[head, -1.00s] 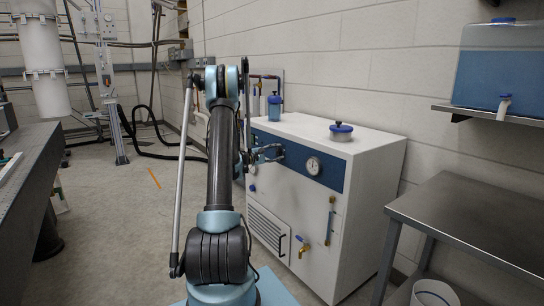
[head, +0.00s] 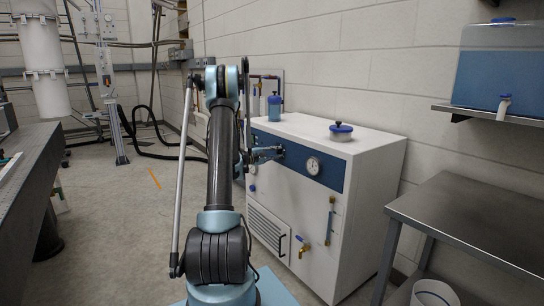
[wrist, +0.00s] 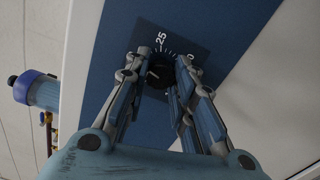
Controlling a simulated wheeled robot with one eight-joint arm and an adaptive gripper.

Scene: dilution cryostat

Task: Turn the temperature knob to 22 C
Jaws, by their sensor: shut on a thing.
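The temperature knob (wrist: 159,74) is a dark round knob on a dark square dial plate (wrist: 188,45) with white tick marks. The number 25 and part of another number show around it in the wrist view. My gripper (wrist: 163,80) is at the knob, its two fingers on either side, shut on it. In the head view my gripper (head: 270,154) reaches the blue front band of the white chiller cabinet (head: 300,215), left of a round gauge. The knob is hidden there by the gripper. The pointer's exact reading is not clear.
A round white gauge (head: 313,166) sits just right of my gripper. A steel table (head: 470,220) stands at right. Floor at left is open.

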